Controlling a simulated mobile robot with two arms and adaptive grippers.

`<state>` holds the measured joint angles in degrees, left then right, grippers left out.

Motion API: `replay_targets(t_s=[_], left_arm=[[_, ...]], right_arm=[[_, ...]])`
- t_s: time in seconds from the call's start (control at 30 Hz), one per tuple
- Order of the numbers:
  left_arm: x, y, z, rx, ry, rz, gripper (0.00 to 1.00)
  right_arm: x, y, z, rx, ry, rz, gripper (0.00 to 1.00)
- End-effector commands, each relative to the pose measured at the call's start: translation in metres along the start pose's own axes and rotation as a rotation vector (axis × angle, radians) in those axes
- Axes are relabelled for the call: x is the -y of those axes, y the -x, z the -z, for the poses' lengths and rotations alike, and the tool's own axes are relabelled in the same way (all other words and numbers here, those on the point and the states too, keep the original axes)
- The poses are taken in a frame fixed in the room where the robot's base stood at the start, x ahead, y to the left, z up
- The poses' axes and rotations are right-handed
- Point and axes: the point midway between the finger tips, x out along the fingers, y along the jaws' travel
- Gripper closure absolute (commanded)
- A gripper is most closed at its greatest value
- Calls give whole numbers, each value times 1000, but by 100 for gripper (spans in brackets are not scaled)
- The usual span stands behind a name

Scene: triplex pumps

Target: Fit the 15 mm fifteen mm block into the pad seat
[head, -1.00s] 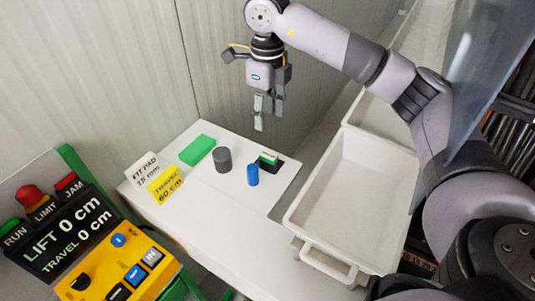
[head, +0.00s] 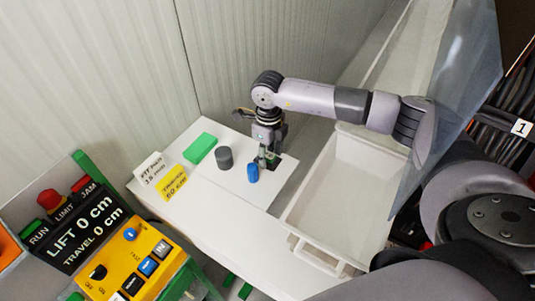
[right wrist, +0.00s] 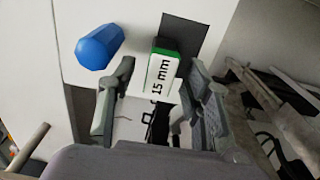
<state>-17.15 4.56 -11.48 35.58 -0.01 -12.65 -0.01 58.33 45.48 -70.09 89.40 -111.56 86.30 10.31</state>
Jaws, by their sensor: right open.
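The fifteen mm block (right wrist: 163,70) has a white face marked "15 mm" and a green side. In the right wrist view it stands between the spread fingers of my right gripper (right wrist: 157,74), at the edge of a dark square (right wrist: 186,34) in the white top. I cannot tell whether this square is the pad seat. In the head view my right gripper (head: 267,162) is open and low over the white table (head: 235,190), and its fingers mostly hide the block. My left gripper is not in view.
A blue cylinder (head: 253,173) stands close beside the right gripper. A grey cylinder (head: 225,158) and a green block (head: 202,148) are farther left. A white tray (head: 312,255) lies to the right.

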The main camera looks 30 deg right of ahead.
Motion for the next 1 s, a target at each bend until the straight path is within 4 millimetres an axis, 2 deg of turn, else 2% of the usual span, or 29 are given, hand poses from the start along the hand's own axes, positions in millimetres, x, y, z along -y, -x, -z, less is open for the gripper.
replay_targets(t_s=[0.3,0.9,1.0], left_arm=[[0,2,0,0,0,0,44],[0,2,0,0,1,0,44],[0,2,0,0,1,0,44]], right_arm=[[0,-5,0,1,0,1,56],[0,-5,0,2,-1,0,96],[0,-5,0,2,-1,0,100]])
